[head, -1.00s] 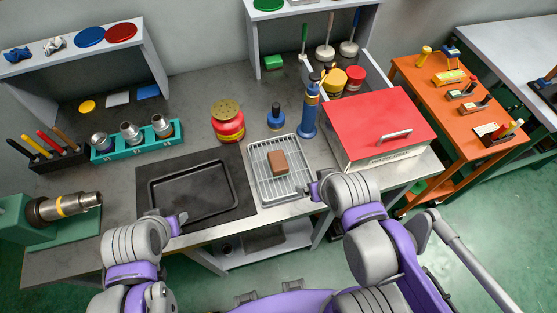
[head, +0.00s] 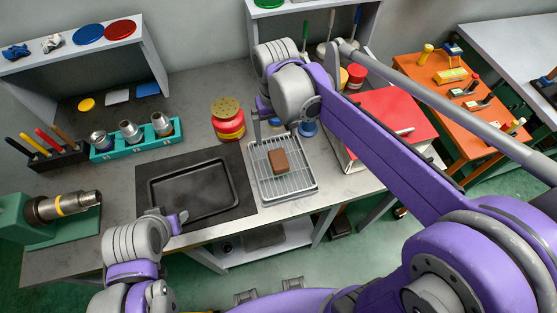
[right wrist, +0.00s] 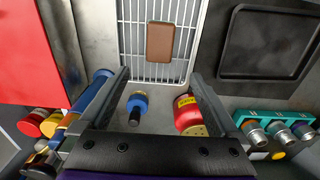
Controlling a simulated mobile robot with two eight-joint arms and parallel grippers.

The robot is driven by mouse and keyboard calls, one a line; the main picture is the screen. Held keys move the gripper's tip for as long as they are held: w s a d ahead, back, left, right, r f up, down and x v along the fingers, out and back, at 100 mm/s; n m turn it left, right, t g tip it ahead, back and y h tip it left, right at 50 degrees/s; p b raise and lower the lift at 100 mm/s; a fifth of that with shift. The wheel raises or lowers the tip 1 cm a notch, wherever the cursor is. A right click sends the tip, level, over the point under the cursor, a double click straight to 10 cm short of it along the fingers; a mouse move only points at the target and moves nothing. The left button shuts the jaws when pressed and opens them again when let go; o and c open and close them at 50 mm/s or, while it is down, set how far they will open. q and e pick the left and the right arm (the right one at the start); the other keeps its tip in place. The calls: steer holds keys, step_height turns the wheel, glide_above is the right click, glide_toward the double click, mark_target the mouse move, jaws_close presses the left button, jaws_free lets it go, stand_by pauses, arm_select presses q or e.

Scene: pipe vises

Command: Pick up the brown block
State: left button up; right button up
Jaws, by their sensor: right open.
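The brown block (head: 279,161) lies on the wire rack in a silver tray (head: 300,187) at the middle of the bench. It also shows in the right wrist view (right wrist: 160,42), upper middle. My right gripper (head: 276,132) is above the bench near the tray's back edge, apart from the block. In the right wrist view its two fingers (right wrist: 160,74) are spread with nothing between them, and the block appears beyond the tips. My left gripper (head: 179,221) is low at the bench's front edge, by the black mat; its finger gap is unclear.
A black tray (head: 152,205) lies left of the rack. A red-lidded box (head: 385,115) stands to the right, partly behind my right arm. A red jar (head: 228,122) and a blue-and-black object (right wrist: 137,105) stand behind the rack. A teal holder (head: 105,154) is at the back left.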

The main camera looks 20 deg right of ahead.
mark_target(277, 155)
step_height(277, 155, down, 6)
steer(key=shift+r, duration=0.1)
steer(key=f, duration=0.5)
steer(key=shift+s, duration=0.25)
jaws_close()
steer(key=shift+r, duration=5)
